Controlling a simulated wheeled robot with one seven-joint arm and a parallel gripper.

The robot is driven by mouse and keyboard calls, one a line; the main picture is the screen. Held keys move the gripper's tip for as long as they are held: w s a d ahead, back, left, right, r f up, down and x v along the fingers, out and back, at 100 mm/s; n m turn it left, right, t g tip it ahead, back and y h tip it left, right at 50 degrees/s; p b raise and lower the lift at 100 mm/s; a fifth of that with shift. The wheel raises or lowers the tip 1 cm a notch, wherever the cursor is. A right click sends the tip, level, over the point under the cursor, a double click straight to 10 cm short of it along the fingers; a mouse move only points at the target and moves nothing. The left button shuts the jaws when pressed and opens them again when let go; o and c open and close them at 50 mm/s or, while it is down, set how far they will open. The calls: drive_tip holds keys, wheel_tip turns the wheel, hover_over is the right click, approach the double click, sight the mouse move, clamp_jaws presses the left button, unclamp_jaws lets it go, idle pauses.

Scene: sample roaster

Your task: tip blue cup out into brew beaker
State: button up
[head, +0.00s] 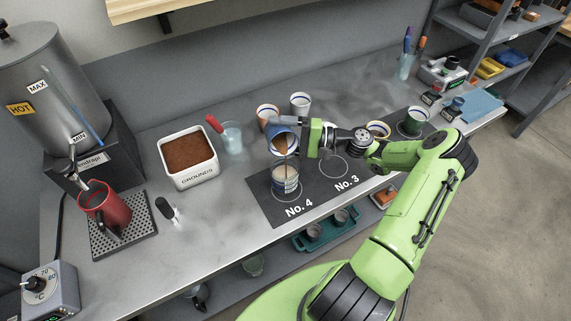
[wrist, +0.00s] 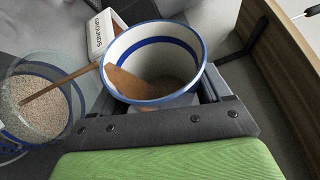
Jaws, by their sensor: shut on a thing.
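The blue cup (head: 284,135), white inside with a blue rim and band, is tilted in my gripper (head: 303,135), which is shut on it. In the wrist view the cup (wrist: 186,45) opens toward the camera. A brown strip (wrist: 72,79), apparently a pouring stream, runs from inside the cup over its rim to the beaker. The brew beaker (head: 286,184), clear glass, stands upright on the No. 4 ring, below the cup's mouth. It also shows in the wrist view (wrist: 39,107), with a tan, grainy surface inside. The cup's bottom is hidden.
A white grounds box (head: 190,178) and a clear beaker with a red-handled tool (head: 231,138) stand to the left. Two cups (head: 267,113) (head: 300,102) stand close behind. More cups (head: 378,130) (head: 415,121) stand right. The No. 3 ring (head: 333,167) is empty.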

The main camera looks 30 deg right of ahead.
drive_tip(key=shift+s+r+n+y+b, duration=0.1)
drive_tip(key=shift+r+n+y+b, duration=0.2)
drive_tip(key=shift+n+b, duration=0.35)
idle(1.4)
